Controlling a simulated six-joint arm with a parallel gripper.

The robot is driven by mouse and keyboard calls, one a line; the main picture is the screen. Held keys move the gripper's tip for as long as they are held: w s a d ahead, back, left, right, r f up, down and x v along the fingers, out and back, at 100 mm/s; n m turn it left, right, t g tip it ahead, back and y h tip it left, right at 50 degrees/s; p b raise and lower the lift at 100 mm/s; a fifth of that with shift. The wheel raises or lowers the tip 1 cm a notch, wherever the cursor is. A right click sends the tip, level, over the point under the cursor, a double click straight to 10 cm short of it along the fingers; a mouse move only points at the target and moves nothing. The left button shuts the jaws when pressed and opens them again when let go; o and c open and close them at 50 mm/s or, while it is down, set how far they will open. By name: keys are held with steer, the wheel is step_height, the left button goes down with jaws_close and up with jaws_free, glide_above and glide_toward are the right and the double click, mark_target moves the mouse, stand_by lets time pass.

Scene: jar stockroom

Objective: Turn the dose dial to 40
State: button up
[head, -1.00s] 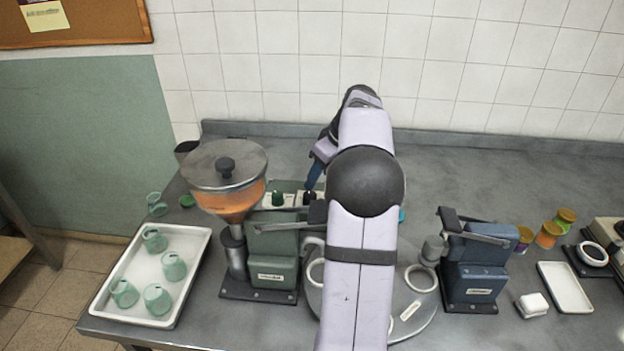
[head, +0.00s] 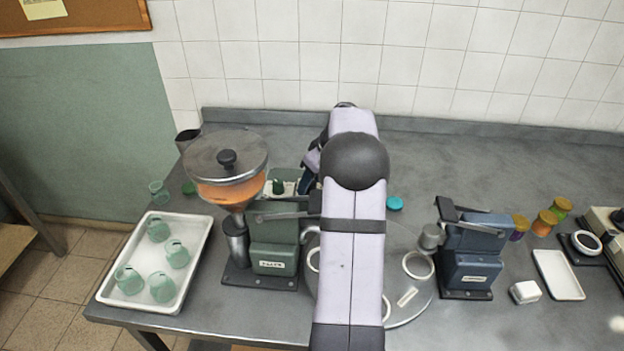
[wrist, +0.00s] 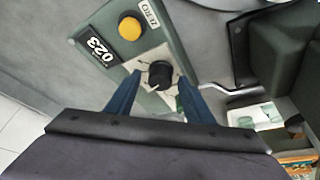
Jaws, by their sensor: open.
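A black knob with a pale pointer line (wrist: 160,74) sits on a light plate with marks in the wrist view. It looks like the dose dial, but its numbers are too small to read. My gripper (wrist: 158,82) is open, with its blue fingers on either side of the knob; I cannot tell whether they touch it. Beside the plate are a black display reading 023 (wrist: 101,47), a yellow button (wrist: 130,28) and a ZERO label (wrist: 150,13). In the head view my gripper (head: 306,184) is behind the green dispenser (head: 273,240), and the black knob is hidden.
A hopper of orange contents (head: 228,190) rises at the left. A white tray (head: 103,290) holds several green cups. A blue dispenser (head: 475,262) stands right of my arm. The back right counter is clear.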

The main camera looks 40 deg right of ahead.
steer(key=shift+f, duration=0.1)
steer(key=c, duration=1.1)
steer(key=shift+o, duration=0.3)
steer(key=shift+m, duration=0.4)
steer(key=m, duration=0.1)
steer(key=m+h, duration=0.1)
steer(key=shift+a+m+b, duration=0.2)
steer(key=shift+m+b, duration=0.1)
steer(key=shift+w+a+m+h+p, duration=0.1)
steer(key=shift+m+h+p, duration=0.7)
steer(key=shift+m, duration=1.4)
